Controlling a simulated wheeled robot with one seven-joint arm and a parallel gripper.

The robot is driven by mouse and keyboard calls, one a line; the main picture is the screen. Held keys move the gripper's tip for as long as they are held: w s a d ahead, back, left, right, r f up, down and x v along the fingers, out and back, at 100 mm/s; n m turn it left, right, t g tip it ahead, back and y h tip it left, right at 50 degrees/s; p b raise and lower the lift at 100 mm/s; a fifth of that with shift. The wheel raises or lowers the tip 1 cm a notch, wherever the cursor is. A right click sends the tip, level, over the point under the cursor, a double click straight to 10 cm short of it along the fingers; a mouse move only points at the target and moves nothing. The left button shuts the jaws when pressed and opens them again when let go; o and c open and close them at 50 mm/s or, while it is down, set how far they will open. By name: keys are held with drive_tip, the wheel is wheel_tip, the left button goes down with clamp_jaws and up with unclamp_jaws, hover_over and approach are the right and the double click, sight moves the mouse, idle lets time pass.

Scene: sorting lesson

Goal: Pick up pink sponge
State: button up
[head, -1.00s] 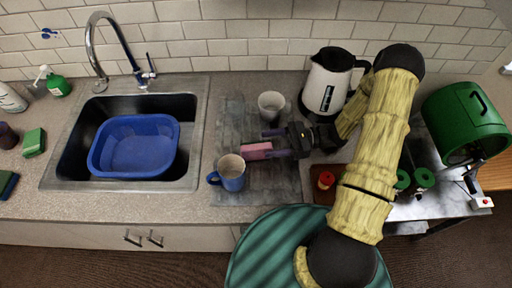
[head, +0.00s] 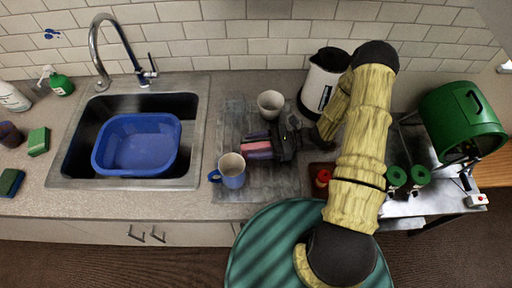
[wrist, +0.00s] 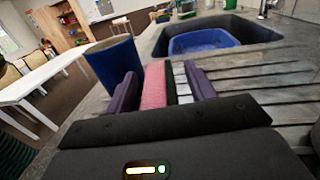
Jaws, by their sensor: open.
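The pink sponge (head: 257,149) lies on the grey drainboard right of the sink, between the blue mug and the white cup. In the wrist view the pink sponge (wrist: 154,86) stands between the two purple fingers, with a dark green layer and a pale, blocky thing beside it. My gripper (head: 262,144) is open around it, with one finger on each side. The wrist view shows my gripper (wrist: 164,92) with its fingers apart; I cannot tell whether they touch the sponge.
A blue mug (head: 231,172) stands close in front of the gripper. A white cup (head: 271,103) stands behind it, and a kettle (head: 321,84) at the back right. The sink (head: 190,150) with a blue tub (head: 137,145) is to the left.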

sight(256, 144)
drive_tip(key=shift+c, duration=0.4)
drive_tip(key=c, duration=1)
drive_tip(key=shift+r, duration=0.15)
drive_tip(key=shift+c, duration=0.2)
wheel_tip(256, 144, up, 9)
drive_tip(key=shift+r+b, duration=0.2)
drive_tip(key=shift+b, duration=0.75)
drive_tip(key=shift+r, duration=0.15)
